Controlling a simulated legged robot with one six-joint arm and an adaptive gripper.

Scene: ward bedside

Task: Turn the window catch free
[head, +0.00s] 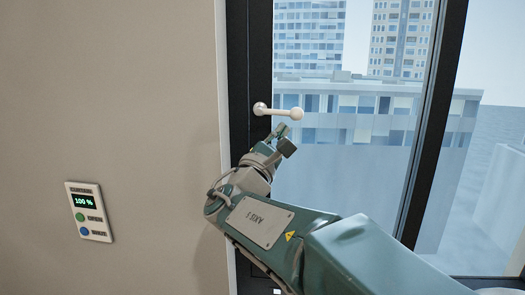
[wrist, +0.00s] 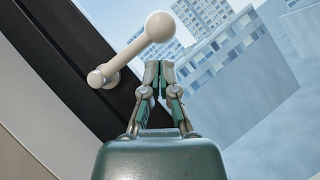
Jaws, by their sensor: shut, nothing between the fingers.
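The window catch (head: 278,112) is a pale handle with a round base on the dark window frame and a ball at its free end. In the head view it points right, about level, over the glass. It also shows in the wrist view (wrist: 135,52), with its ball above my fingertips. My gripper (head: 280,131) is just below the catch in the head view. In the wrist view my gripper (wrist: 158,72) has its fingertips together with nothing between them. The fingertips look close to the catch, but I cannot tell whether they touch it.
The dark window frame (head: 260,60) runs upright left of the glass, and a second dark upright (head: 432,120) stands to the right. A wall panel (head: 88,211) with a green "100 %" display and two buttons is on the beige wall (head: 110,90) at left.

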